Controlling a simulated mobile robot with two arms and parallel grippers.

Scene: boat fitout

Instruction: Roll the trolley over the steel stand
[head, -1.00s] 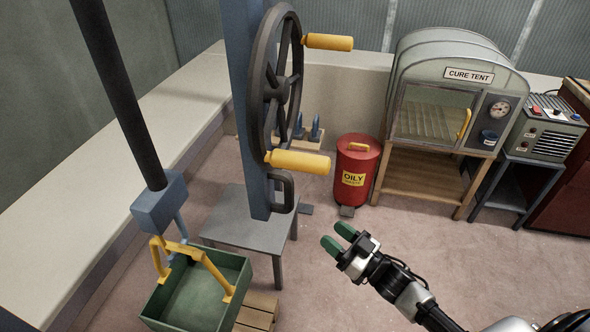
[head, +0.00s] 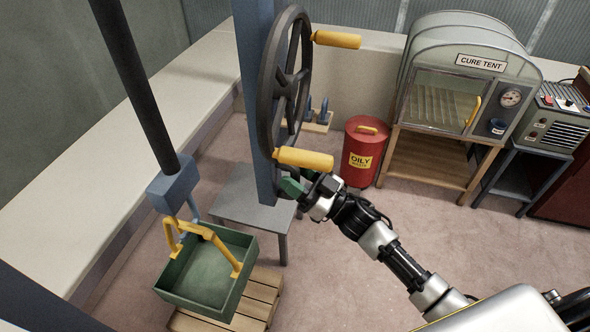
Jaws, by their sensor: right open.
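The trolley itself cannot be made out. A dark hanging column (head: 135,85) ends in a blue block (head: 172,183) with a hook. From it hangs a green tray (head: 243,285) by its yellow handle (head: 203,230). The grey steel stand (head: 232,197) is behind and right of the tray. My left gripper is not in view.
A slatted wooden pallet (head: 258,300) lies beneath the tray. A red oily-waste can (head: 362,160) stands right of the stand. The cure tent (head: 465,80) on its wooden table and a grey control box (head: 555,120) are at the right. A pale ledge (head: 60,200) runs along the left.

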